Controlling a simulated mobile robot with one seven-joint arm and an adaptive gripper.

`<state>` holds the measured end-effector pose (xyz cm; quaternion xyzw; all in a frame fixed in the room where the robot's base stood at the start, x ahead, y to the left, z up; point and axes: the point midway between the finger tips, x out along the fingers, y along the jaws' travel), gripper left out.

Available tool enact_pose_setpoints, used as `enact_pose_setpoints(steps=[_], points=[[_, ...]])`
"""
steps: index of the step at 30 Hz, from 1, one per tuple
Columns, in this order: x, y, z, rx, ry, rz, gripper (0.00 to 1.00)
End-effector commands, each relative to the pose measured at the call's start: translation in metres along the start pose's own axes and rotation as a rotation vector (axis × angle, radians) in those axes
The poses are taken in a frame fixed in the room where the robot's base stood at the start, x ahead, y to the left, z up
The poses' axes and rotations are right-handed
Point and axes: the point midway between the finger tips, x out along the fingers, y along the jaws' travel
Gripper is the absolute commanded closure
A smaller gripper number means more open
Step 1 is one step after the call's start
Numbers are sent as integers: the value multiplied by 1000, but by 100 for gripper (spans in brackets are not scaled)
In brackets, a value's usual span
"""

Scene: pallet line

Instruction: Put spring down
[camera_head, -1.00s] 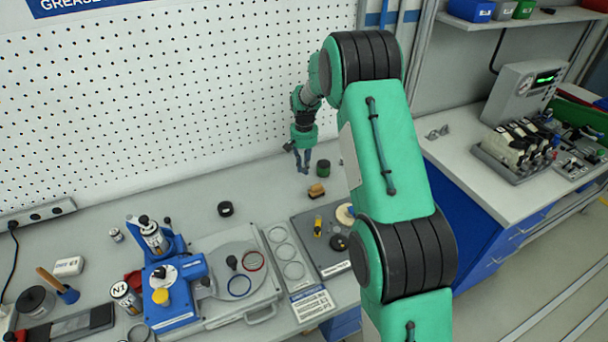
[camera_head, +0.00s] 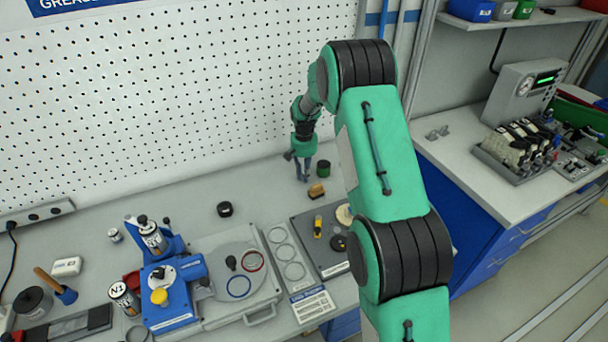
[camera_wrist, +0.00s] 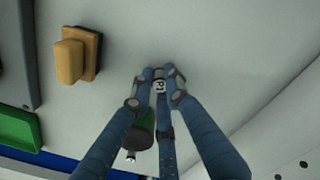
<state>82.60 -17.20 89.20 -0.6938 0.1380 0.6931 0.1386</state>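My gripper (camera_head: 303,178) points down over the back of the workbench, near the pegboard. In the wrist view its three blue fingers (camera_wrist: 158,88) come close together at the tips. A small pale piece with a dark mark shows between the tips. It is too small to tell whether it is the spring or part of a finger. No spring can be made out elsewhere. A green and black jar (camera_head: 323,168) stands just right of the fingers; in the wrist view it is partly hidden behind the left finger (camera_wrist: 140,135).
A brown wooden block or brush (camera_head: 316,190) lies in front of the gripper. A grey tray (camera_head: 300,222) with small parts is nearer the front. Bare bench lies left of the gripper.

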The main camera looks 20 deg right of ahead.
Motion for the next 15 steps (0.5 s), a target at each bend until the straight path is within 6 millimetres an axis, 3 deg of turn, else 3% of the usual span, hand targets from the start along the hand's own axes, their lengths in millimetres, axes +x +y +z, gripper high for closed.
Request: enact_pose_setpoints(steps=[3, 15], points=[[0, 0, 0, 0, 0, 0, 67], [-3, 0, 0, 0, 0, 0, 67]])
